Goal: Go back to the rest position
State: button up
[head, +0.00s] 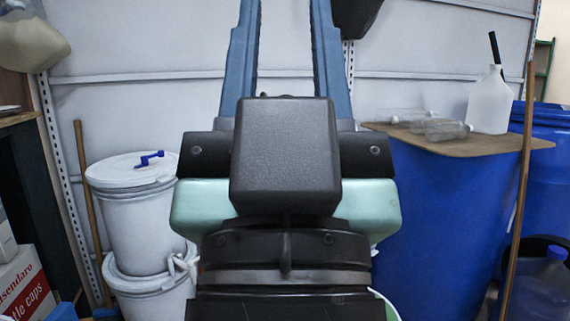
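My gripper (284,25) points away from me in the upper middle of the head view. Its two blue fingers stand well apart, with only the pale wall between them, so it looks open and empty. The ends of the fingers run out of the top of the picture. A black block and dark arm parts of mine fill the middle and hide what is behind them.
Two stacked white drums, the upper one (137,220) with a blue tap on its lid, stand left. A blue drum (440,230) at right bears a brown board (490,146) with clear bottles and a white jug (490,103). A wooden pole (519,190) stands in front.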

notch_tip(320, 180, up, 45)
jog(key=p, duration=4.2)
jog(key=shift+p, duration=0.35)
jog(key=shift+o, duration=1)
jog(key=shift+w, duration=0.15)
